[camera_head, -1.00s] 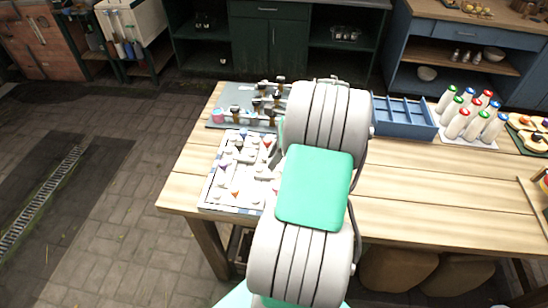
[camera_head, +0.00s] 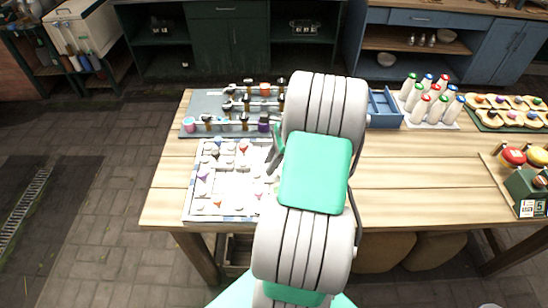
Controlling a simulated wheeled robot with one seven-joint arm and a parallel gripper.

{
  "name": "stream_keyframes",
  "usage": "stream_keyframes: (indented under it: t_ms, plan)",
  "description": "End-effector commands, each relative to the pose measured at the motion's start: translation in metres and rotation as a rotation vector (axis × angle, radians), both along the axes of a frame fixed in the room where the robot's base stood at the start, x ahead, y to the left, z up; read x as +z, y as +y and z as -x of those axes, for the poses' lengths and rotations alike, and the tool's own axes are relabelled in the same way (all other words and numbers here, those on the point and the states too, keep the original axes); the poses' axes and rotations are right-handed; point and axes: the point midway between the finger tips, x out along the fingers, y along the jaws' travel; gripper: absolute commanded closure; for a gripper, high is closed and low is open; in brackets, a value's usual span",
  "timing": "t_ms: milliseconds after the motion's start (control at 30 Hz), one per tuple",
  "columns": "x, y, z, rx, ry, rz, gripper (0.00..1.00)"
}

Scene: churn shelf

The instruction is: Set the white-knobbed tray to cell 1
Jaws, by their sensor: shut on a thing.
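The white board (camera_head: 188,208) lies at the left front of the table. It holds several pale, low pieces with small knobs. Purple (camera_head: 204,177), orange (camera_head: 218,204) and red (camera_head: 243,148) knobs stand out, and other knobs look white. I cannot tell which piece is the white-knobbed tray, and no cell number is readable. My gripper (camera_head: 273,160) is low at the right edge of the board, partly hidden behind my arm. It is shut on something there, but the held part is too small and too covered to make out.
Behind the board stands a grey rack (camera_head: 205,103) with several dark-knobbed pegs. A blue divided box (camera_head: 385,108), several white bottles (camera_head: 421,108) and a dark tray of round pieces (camera_head: 505,110) stand along the back right. The right middle of the wooden table (camera_head: 420,185) is clear.

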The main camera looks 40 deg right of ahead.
Motion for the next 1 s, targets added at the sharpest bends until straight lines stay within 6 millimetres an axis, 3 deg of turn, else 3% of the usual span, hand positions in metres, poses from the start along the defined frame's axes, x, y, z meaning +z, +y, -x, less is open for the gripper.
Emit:
stream_keyframes:
  t_ms: [200, 233, 467, 767, 1000]
  plan:
    - [-0.001, -0.002, 0.003, -0.008, 0.008, -0.001, 1.00]
    - [-0.002, -0.002, 0.004, -0.009, 0.008, -0.001, 0.72]
    - [-0.001, -0.002, 0.002, -0.008, 0.005, 0.000, 0.53]
    - [0.002, -0.004, 0.002, -0.008, 0.002, 0.001, 0.52]
    - [0.042, -0.019, 0.010, -0.010, 0.002, 0.003, 0.52]
